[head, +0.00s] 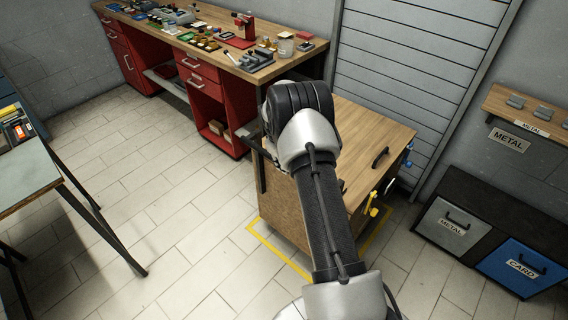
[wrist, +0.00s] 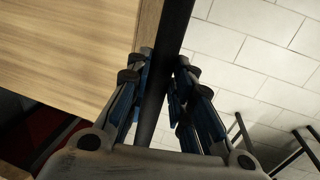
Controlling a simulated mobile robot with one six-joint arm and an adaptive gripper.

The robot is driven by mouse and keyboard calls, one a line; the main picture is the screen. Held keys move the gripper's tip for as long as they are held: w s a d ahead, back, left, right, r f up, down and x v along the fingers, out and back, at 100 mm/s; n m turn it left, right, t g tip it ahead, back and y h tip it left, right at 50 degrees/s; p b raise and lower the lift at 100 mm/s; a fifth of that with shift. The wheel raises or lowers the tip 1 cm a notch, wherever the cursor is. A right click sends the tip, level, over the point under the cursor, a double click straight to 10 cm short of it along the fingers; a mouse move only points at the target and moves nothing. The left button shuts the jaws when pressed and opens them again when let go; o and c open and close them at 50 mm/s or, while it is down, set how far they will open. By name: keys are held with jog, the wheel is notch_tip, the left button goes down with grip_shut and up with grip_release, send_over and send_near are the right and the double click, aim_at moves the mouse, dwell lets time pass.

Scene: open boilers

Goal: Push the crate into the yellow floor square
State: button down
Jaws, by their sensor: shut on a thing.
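The crate (head: 362,142) is a large wooden box with a pale wood top and a brown board side (head: 283,205). Its top also fills the left of the wrist view (wrist: 65,45). The yellow floor square (head: 268,247) shows as lines along the crate's near and right sides. The crate stands over it; the far lines are hidden, so I cannot tell whether it is fully inside. My gripper (wrist: 160,68) is shut on a black bar (wrist: 176,22) running along the crate's edge. In the head view my arm hides the gripper.
A red workbench (head: 205,80) with tools stands behind, close to the crate's left. A table (head: 25,175) is at the far left. Black bins (head: 490,230) stand at the right, below a shelf (head: 530,115). A shutter (head: 405,70) is behind. Tiled floor is clear at left.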

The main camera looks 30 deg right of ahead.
jog(key=c, duration=1.7)
grip_release()
jog(key=shift+w+d+r, duration=0.15)
jog(key=shift+d, duration=0.1)
jog(key=shift+o, duration=1.4)
jog(key=shift+a, duration=0.1)
notch_tip(320, 180, up, 12)
jog(key=a, duration=0.2)
jog(key=shift+s+a+f, duration=0.15)
jog(key=shift+s+f, duration=0.05)
jog(key=shift+s, duration=0.2)
